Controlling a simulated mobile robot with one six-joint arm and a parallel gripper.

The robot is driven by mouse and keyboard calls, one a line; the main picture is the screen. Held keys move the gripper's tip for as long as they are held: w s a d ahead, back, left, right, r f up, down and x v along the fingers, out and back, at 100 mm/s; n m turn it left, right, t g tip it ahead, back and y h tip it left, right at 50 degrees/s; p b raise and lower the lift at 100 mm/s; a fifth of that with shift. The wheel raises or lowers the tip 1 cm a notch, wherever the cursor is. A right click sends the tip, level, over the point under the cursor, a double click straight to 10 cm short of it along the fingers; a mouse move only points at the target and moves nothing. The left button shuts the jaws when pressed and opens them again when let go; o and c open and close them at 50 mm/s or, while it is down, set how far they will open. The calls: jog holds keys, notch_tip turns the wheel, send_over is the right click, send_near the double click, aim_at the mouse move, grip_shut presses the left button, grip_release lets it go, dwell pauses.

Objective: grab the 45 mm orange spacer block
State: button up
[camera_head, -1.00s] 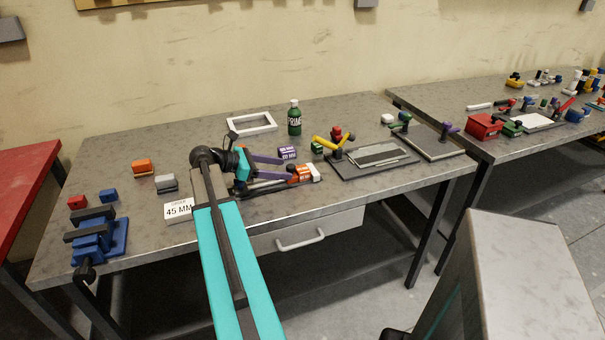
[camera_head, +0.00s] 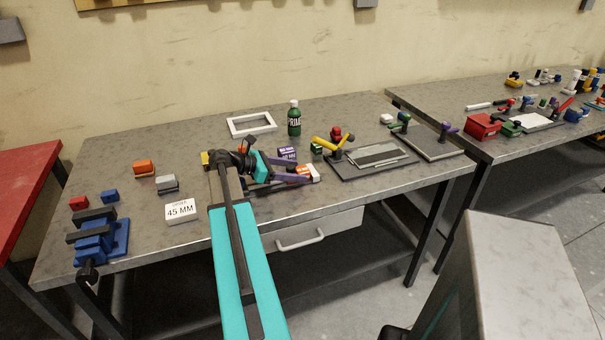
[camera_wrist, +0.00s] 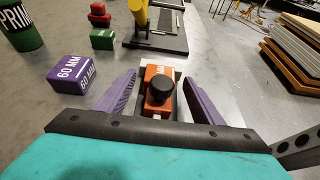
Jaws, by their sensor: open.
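My gripper (camera_head: 294,172) is open, with its two purple fingers apart. In the head view this orange block (camera_head: 304,169) is partly hidden by the fingers. Its size marking is not readable. Another orange block (camera_head: 143,167) lies at the back left of the bench, its marking also unreadable.
A purple 60 MM block (camera_wrist: 73,73) stands left of the fingers in the wrist view. A card reading 45 MM (camera_head: 180,211), a grey block (camera_head: 166,184) and a blue vise (camera_head: 100,243) are to the left. A green bottle (camera_head: 294,118) stands behind.

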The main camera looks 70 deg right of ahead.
jog(key=shift+s+d+f, duration=0.1)
jog(key=shift+s+d, duration=0.05)
jog(key=shift+s, duration=0.05)
dwell(0.4)
jog(key=c, duration=1.3)
jog(key=shift+o, duration=0.2)
jog(key=shift+r+b, duration=0.65)
jog(key=shift+r, duration=4.4)
